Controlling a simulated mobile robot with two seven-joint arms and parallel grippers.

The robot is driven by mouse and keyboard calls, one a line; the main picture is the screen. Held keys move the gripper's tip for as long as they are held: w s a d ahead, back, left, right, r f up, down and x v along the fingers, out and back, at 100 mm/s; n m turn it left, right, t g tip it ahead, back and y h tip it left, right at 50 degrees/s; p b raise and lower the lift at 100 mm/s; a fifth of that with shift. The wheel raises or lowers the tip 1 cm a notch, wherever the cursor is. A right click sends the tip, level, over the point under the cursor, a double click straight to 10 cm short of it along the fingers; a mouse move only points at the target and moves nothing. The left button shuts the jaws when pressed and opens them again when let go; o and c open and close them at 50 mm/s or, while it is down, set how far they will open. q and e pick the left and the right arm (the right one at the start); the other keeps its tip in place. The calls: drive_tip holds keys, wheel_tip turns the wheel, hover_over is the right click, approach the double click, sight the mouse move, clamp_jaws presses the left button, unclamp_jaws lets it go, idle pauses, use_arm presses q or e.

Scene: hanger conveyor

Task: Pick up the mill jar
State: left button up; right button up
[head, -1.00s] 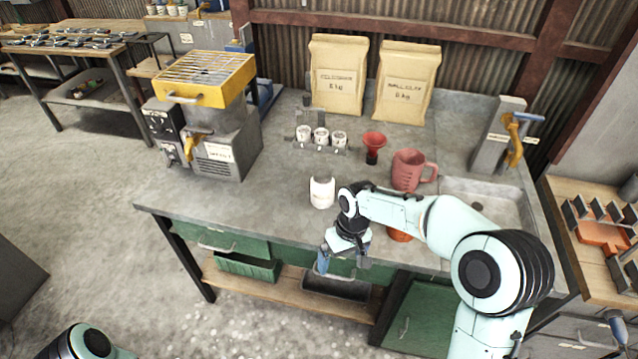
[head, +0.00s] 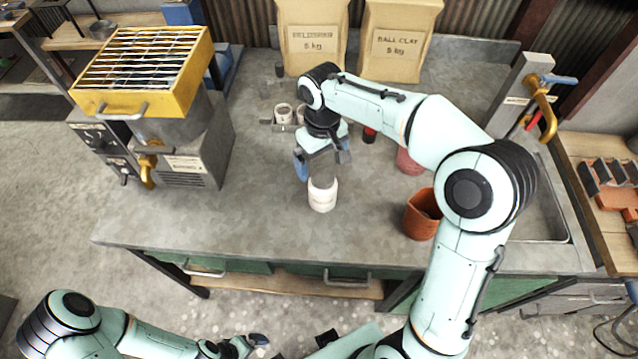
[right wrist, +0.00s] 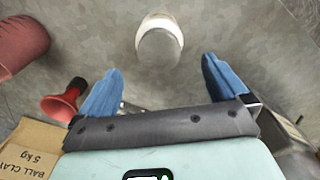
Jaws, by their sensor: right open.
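The mill jar, taken to be the white jar (head: 322,195), stands upright on the grey workbench near its front edge. It also shows in the right wrist view (right wrist: 159,46), just beyond the fingertips and between their lines. My right gripper (head: 322,168) is open and empty, above and slightly behind the jar in the head view. Its blue fingers (right wrist: 162,68) are spread wider than the jar, with no contact visible. My left gripper (head: 248,345) is low at the bottom edge, in front of the bench; its jaws are too unclear to tell.
A terracotta pot (head: 422,215) and a red mug (head: 409,162) stand right of the jar. A yellow-topped machine (head: 150,75) is left. The bench left of the jar is clear.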

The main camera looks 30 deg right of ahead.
sight(322, 185)
wheel_tip(322, 185, down, 11)
drive_tip(key=shift+s+r+b, duration=0.1)
drive_tip(key=shift+s+b, duration=0.05)
drive_tip(key=shift+b, duration=0.2)
drive_tip(key=shift+r, duration=0.1)
drive_tip(key=c, duration=1.6)
